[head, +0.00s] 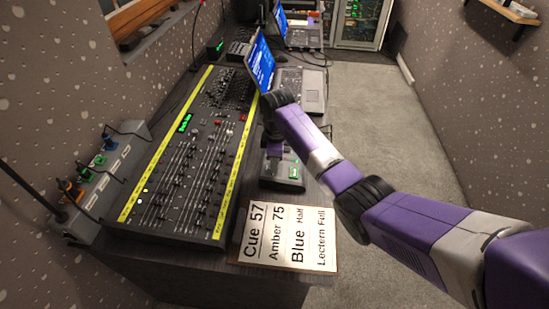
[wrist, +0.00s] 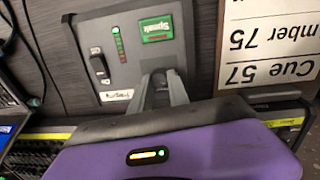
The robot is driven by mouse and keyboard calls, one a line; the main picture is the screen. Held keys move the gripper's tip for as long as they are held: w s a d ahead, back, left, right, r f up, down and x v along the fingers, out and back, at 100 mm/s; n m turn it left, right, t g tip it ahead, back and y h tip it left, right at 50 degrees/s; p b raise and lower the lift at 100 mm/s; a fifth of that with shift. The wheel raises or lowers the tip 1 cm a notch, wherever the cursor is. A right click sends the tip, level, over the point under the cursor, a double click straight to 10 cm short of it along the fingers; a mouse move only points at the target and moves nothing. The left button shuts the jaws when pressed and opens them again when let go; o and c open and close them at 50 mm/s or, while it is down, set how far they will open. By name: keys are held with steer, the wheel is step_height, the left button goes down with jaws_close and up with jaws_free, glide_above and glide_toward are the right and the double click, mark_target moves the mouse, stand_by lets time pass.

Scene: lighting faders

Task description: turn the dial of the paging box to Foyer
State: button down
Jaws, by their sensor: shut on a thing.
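The paging box (wrist: 98,62) is a grey unit on the dark desk, filling the upper middle of the wrist view. It has a lit green display (wrist: 156,27), a black rocker switch (wrist: 100,67) and a column of small lights. In the head view the paging box (head: 283,181) sits right of the lighting desk, partly behind my arm. My gripper (wrist: 162,75) is over the lower right of the box's face, its fingers shut on the dial. The fingers hide most of the dial, so its pointer and its setting cannot be read.
The lighting desk (head: 185,150) with its yellow edges lies left of the box. A cue card (head: 290,236) lies in front of it, also in the wrist view (wrist: 262,45). Laptops (head: 300,90) stand behind. The floor on the right is clear.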

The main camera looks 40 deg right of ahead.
steer(key=m+p, duration=0.1)
steer(key=m, duration=0.3)
steer(key=shift+r+m+p, duration=0.1)
steer(key=shift+m+p, duration=0.2)
steer(key=shift+w+d+m+g+y+p, duration=0.1)
steer(key=shift+m+g+y+p, duration=0.25)
steer(key=shift+m, duration=2.15)
steer(key=c, duration=1.3)
jaws_free()
steer(key=shift+o, duration=0.2)
step_height(320, 180, up, 8)
steer(key=shift+d+f, duration=0.15)
steer(key=shift+w, duration=0.1)
